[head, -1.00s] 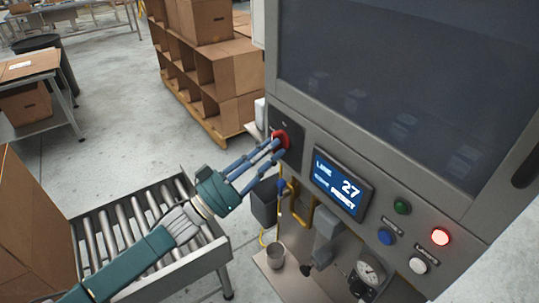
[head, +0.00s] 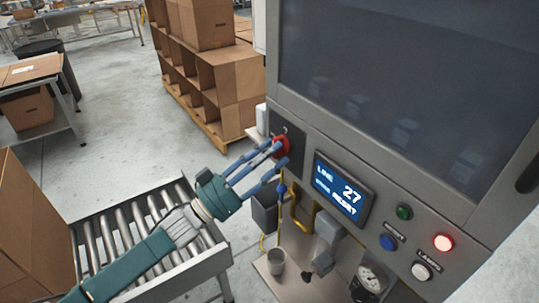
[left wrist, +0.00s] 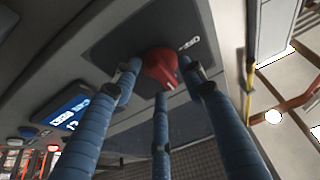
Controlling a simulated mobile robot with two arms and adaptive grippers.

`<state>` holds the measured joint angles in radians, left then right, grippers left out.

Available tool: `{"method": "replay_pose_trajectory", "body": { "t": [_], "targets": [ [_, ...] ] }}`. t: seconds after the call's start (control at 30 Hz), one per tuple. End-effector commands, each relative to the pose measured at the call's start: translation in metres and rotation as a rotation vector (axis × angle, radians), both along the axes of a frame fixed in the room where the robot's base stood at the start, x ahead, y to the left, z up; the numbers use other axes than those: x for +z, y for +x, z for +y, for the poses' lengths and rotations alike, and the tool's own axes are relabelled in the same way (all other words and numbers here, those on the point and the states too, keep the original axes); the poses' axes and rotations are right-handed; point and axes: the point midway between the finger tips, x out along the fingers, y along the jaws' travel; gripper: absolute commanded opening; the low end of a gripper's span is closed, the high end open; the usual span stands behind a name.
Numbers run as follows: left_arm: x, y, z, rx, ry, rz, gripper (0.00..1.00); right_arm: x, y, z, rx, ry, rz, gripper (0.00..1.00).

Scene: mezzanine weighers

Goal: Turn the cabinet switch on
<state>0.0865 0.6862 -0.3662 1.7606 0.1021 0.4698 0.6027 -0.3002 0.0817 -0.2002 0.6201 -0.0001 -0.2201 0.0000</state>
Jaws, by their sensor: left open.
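The cabinet switch is a red rotary knob (head: 281,147) on a dark plate (head: 290,134) at the left end of the grey cabinet's (head: 300,115) front panel. In the left wrist view the red knob (left wrist: 160,68) sits between my blue fingers, which partly cover it. My left gripper (head: 272,160) is open, its fingers spread around the knob. I cannot tell whether any finger touches it. My right gripper is not in view.
A lit display (head: 343,189) reads "27" and "RESET". Green (head: 404,212), blue (head: 388,242), white (head: 421,271) and lit red (head: 443,242) buttons are to its right. A roller conveyor (head: 150,215) stands below my left arm. A cup (head: 276,261) is below the panel.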

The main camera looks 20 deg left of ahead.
Motion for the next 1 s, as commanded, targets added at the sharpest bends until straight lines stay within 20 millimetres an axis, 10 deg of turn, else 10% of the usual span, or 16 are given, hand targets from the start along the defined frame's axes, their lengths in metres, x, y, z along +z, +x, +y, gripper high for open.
{"method": "replay_pose_trajectory", "body": {
  "t": [1.0],
  "targets": [
    [-0.046,-0.087,0.069,0.0,-0.001,-0.001,0.42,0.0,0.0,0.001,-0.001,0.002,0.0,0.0]
  ]
}}
